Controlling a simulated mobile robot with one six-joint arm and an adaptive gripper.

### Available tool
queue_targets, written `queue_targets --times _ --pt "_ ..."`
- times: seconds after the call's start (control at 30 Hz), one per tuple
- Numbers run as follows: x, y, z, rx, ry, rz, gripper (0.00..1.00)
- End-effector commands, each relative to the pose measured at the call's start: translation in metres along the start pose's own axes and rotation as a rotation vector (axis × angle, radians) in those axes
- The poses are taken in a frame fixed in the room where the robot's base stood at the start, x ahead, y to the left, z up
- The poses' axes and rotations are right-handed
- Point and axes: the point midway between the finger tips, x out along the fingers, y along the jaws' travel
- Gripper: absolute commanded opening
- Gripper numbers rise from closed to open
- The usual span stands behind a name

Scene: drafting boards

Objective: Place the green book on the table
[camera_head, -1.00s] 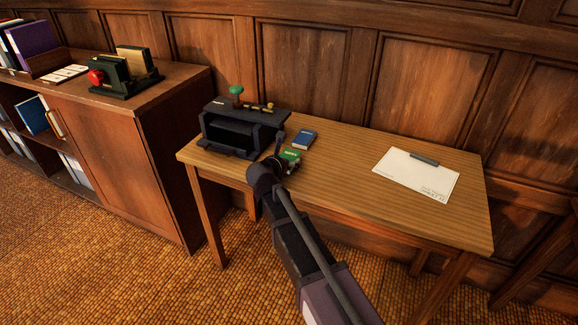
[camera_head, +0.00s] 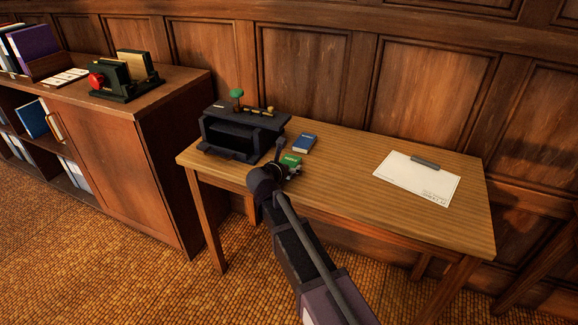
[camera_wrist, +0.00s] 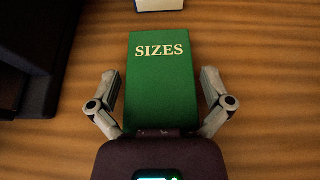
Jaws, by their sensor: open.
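The green book (camera_wrist: 161,88), with "SIZES" on its cover, lies on the wooden table between the spread fingers of my gripper (camera_wrist: 160,77) in the wrist view. A gap shows between the book and each fingertip. My gripper is open, and its palm covers the near end of the book. In the head view the green book (camera_head: 291,160) is small and partly hidden by my gripper (camera_head: 290,171), close to the table's front edge. The table (camera_head: 345,185) also fills the wrist view behind the book.
A blue book (camera_head: 304,143) lies just behind the green one. A dark printer-like machine (camera_head: 240,130) stands close on the left. A clipboard with paper (camera_head: 417,178) lies to the right, with bare tabletop between. A wooden cabinet (camera_head: 150,150) stands further left.

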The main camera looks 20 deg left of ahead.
Motion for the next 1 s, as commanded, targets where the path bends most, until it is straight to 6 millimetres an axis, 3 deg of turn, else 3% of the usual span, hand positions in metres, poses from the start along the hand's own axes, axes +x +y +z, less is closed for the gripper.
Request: queue_targets --times 0.37,1.0 --pt "-0.008 -0.001 0.004 -0.001 0.000 0.001 1.00" --pt "-0.102 -0.001 0.004 -0.001 -0.001 0.002 1.00"
